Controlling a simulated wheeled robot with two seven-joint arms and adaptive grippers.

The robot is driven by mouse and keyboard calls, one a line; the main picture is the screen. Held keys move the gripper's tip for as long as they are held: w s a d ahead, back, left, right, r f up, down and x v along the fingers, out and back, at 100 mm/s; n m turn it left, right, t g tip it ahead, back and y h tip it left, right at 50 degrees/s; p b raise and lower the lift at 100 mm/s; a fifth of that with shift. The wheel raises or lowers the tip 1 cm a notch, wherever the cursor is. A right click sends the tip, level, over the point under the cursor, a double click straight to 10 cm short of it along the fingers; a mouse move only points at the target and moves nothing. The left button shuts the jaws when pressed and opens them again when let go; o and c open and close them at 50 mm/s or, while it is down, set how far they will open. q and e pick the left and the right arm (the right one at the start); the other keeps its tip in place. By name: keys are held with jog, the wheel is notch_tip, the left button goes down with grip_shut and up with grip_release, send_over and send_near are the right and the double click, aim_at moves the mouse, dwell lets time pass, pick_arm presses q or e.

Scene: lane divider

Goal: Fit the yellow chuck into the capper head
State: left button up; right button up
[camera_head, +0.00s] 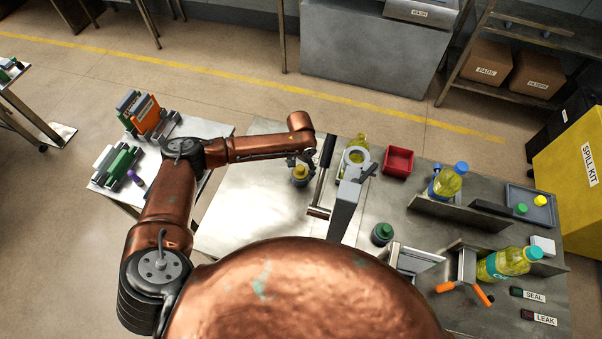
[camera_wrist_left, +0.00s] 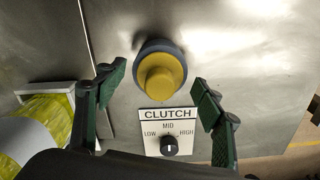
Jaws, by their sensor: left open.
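The yellow chuck (camera_head: 300,171) is a round, stepped yellow piece on a dark grey round base, at the left part of the steel table. In the left wrist view the chuck (camera_wrist_left: 160,78) sits just above a CLUTCH label and dial (camera_wrist_left: 169,146). My left gripper (camera_head: 301,159) is over the chuck. In the wrist view its green-padded fingers (camera_wrist_left: 158,80) are spread on either side of the chuck, with gaps at both sides. My right gripper does not show.
A yellow-green bottle (camera_head: 361,141) stands by the capper. A red bin (camera_head: 398,162) is behind to the right, and a dark green round piece (camera_head: 382,234) stands nearer. Another bottle (camera_head: 450,181), a grey tray (camera_head: 545,214) and a large bottle (camera_head: 505,263) occupy the right side.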

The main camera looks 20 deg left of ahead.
pick_arm(q)
jog(key=shift+f, duration=0.2)
jog(key=c, duration=1.3)
jog(key=shift+c, duration=0.2)
